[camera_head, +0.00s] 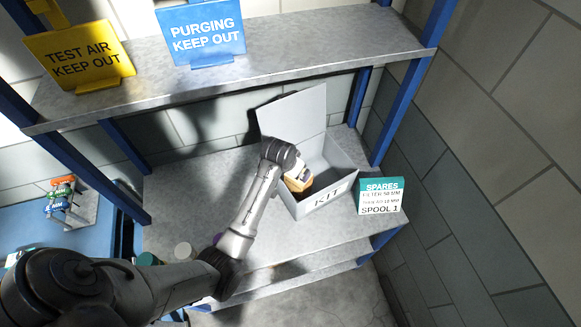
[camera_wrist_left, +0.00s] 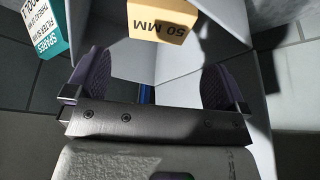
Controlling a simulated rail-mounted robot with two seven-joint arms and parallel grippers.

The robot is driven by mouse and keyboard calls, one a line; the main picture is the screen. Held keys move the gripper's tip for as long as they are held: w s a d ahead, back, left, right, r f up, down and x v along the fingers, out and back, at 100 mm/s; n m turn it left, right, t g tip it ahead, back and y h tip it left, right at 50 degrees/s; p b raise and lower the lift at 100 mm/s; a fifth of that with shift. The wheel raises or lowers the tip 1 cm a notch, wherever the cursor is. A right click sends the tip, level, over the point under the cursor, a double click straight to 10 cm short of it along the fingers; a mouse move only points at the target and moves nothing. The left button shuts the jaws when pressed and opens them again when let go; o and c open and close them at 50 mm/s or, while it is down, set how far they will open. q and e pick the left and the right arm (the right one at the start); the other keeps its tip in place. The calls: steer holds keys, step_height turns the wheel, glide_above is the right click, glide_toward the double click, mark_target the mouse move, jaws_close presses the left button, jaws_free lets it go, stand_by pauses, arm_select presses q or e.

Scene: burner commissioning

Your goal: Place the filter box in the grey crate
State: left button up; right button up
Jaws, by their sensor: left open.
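The grey crate (camera_head: 322,203) stands on the middle shelf with its lid raised and "KIT" on its front. The filter box (camera_head: 299,185), yellow-orange, shows at the crate's left side, partly hidden by my left wrist. In the left wrist view the filter box (camera_wrist_left: 160,20) reads "50 MM" and appears within the crate's grey walls. My left gripper (camera_wrist_left: 152,82) is open, its two purple-padded fingers wide apart. The box lies beyond the fingertips and apart from them. Whether it rests on the crate floor is hidden. My right gripper is not in view.
A teal and white "SPARES" sign (camera_head: 381,196) stands just right of the crate. The upper shelf (camera_head: 290,38) holds a yellow sign (camera_head: 80,53) and a blue sign (camera_head: 201,30). Blue posts frame the rack. Small round-topped items (camera_head: 183,251) stand near my forearm at the left.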

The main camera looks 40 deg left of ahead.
arm_select(q)
steer(key=shift+s+r, duration=0.25)
steer(key=shift+r, duration=0.05)
steer(key=s+d+m, duration=0.1)
steer(key=s+d, duration=0.3)
steer(key=s, duration=0.6)
steer(key=s+d+m, duration=0.1)
steer(key=s+d, duration=0.4)
steer(key=s, duration=0.5)
steer(key=s+d+m+g, duration=0.1)
steer(key=s+d, duration=0.3)
steer(key=s, duration=0.6)
steer(key=shift+s+d+f+h, duration=0.25)
steer(key=shift+s+h, duration=0.15)
steer(key=shift+a, duration=0.1)
